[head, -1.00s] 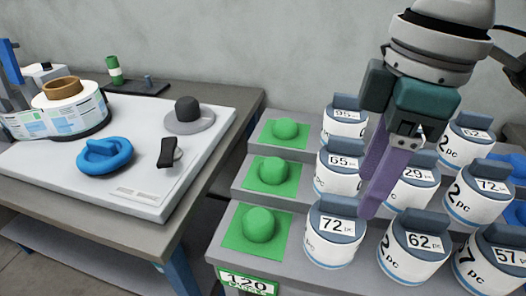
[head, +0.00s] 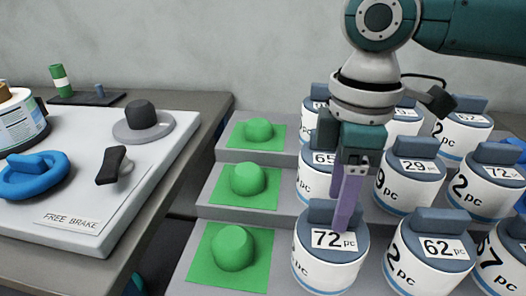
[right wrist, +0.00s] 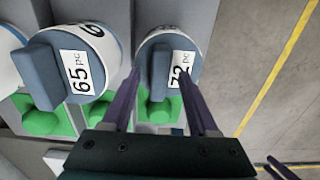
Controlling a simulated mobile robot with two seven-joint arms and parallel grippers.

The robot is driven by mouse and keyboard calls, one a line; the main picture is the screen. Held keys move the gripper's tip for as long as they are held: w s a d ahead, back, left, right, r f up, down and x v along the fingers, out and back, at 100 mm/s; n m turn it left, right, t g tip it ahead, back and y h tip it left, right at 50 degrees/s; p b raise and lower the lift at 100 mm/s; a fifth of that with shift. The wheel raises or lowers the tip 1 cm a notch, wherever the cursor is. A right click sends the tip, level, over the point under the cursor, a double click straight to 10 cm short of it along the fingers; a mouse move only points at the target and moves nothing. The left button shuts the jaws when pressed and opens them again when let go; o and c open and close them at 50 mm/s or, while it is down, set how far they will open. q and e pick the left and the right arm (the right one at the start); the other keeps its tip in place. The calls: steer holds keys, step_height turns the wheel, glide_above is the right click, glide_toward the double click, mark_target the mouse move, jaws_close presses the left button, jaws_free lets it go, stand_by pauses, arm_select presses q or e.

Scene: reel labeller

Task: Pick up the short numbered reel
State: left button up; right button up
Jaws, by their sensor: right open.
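Several white reels with blue tops, raised blue grips and number labels stand on a grey stepped rack. The front-left reel, marked 72 (head: 322,266), is under my right gripper (head: 342,226). In the right wrist view, the open fingers (right wrist: 160,84) lie on either side of this reel's blue grip (right wrist: 160,70); I cannot tell if they touch it. The reel marked 65 (head: 314,180) is behind it and also shows in the right wrist view (right wrist: 100,42). Reels marked 62 (head: 425,272) and 29 (head: 408,190) stand to the right. My left gripper is out of view.
Green pads with green knobs (head: 234,248) line the left of the rack (head: 180,280). A table at left holds a white panel labelled FREE BRAKE (head: 120,200), with a blue knob (head: 35,178) and a black lever (head: 110,165). Neighbouring reels stand close by.

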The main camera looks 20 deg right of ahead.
steer(key=shift+w+f, duration=0.1)
steer(key=shift+f, duration=0.65)
jaws_close()
stand_by(0.9)
